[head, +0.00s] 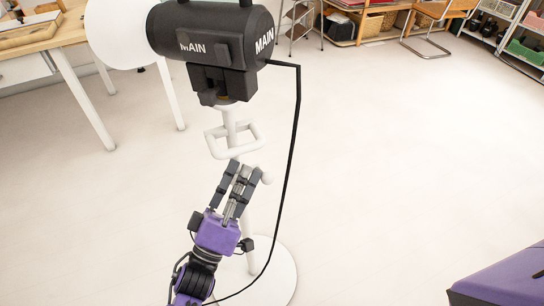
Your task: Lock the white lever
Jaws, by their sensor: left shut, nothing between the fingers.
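A white stand holds a black cylindrical device (212,38) marked MAIN. A white loop-shaped bracket (250,150) sticks out around the white pole (230,125) below the device. A small white rounded stub (266,178), which looks like the lever's end, shows just right of my left gripper's fingertips. My left gripper (245,169) is shut and empty, its fingers pointing up in front of the pole, just below the bracket. The fingers hide part of the pole and the stub's inner end. I cannot tell whether they touch the stub. My right gripper is out of view.
A wooden table (62,32) stands at the upper left. A chair (437,12) and shelves (525,40) stand at the back right. The pale floor (390,150) is clear.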

